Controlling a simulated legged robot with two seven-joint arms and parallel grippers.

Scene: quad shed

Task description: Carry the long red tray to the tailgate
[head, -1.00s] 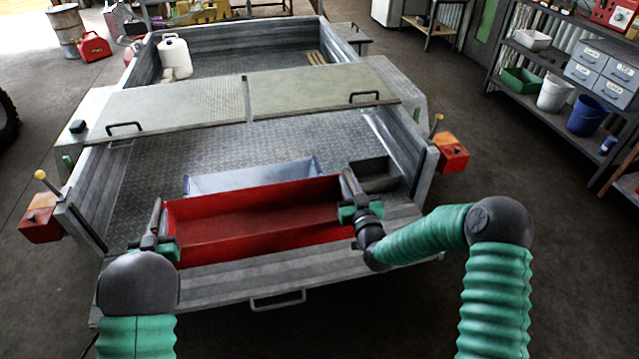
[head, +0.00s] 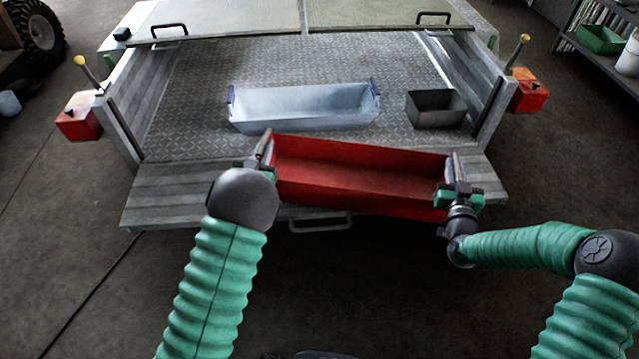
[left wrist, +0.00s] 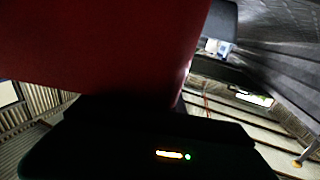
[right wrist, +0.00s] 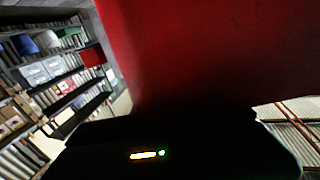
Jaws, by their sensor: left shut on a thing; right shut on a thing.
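The long red tray (head: 350,180) is in the head view, in front of and partly over the tailgate (head: 170,195). Its right end sits lower in the picture than its left. My left gripper (head: 266,165) is shut on the tray's left end, mostly hidden behind my own wrist. My right gripper (head: 455,185) is shut on the tray's right end. The tray's red wall fills much of the left wrist view (left wrist: 100,50) and of the right wrist view (right wrist: 210,55). Whether the tray touches the tailgate I cannot tell.
A pale blue-grey tray (head: 305,105) and a small dark open box (head: 436,108) stand on the tread-plate bed behind the red tray. Red boxes with yellow-topped levers flank the bed at left (head: 80,115) and right (head: 527,92). The tailgate's left part is bare.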

